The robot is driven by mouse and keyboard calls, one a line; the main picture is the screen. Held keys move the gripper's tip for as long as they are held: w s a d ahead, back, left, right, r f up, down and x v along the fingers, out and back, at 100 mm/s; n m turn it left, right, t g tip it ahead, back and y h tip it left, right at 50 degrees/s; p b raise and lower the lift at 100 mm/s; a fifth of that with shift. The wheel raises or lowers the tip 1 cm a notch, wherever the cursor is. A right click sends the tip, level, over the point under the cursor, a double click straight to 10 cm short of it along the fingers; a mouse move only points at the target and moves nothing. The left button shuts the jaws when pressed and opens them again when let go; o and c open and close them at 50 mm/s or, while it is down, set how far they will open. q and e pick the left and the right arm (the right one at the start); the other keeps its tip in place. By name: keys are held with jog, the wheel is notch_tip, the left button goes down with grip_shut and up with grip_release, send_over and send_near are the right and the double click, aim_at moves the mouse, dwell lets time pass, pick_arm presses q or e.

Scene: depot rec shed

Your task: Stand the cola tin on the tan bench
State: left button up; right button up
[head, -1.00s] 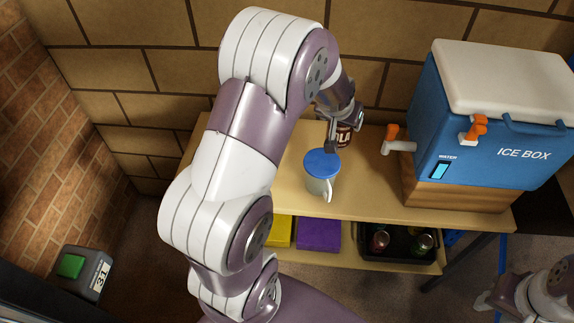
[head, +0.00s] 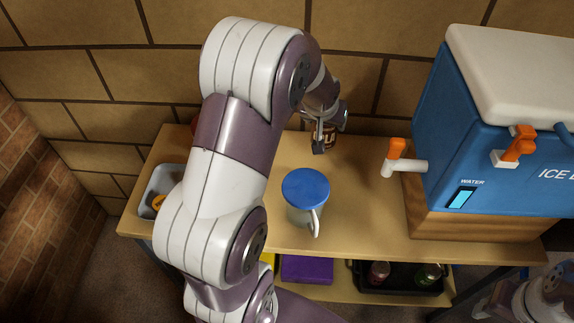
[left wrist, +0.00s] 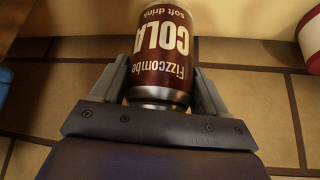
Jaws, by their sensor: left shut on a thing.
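The cola tin (left wrist: 163,55) is dark brown with white "COLA" lettering and fills the middle of the left wrist view. My left gripper (left wrist: 162,85) is shut on it, one finger on each side. In the head view the tin (head: 331,134) is partly hidden behind my left gripper (head: 322,140), over the back part of the tan bench (head: 360,205). I cannot tell whether its base touches the bench top. My right gripper is not clearly in view; only part of that arm shows at the lower right.
A jug with a blue lid (head: 306,187) stands on the bench in front of the tin. A blue ice box (head: 490,140) with an orange-handled tap (head: 397,150) is to the right. A grey tub (head: 152,190) sits at the left end. A black tray (head: 400,285) of tins is on the lower shelf.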

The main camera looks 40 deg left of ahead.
pick_arm(q)
notch_tip(320, 180, down, 7)
jog(key=b, duration=0.3)
jog(key=shift+f, duration=0.1)
jog(key=o, duration=1.3)
jog(key=shift+r, duration=0.2)
jog(key=p+v, duration=0.3)
jog(key=v, duration=0.9)
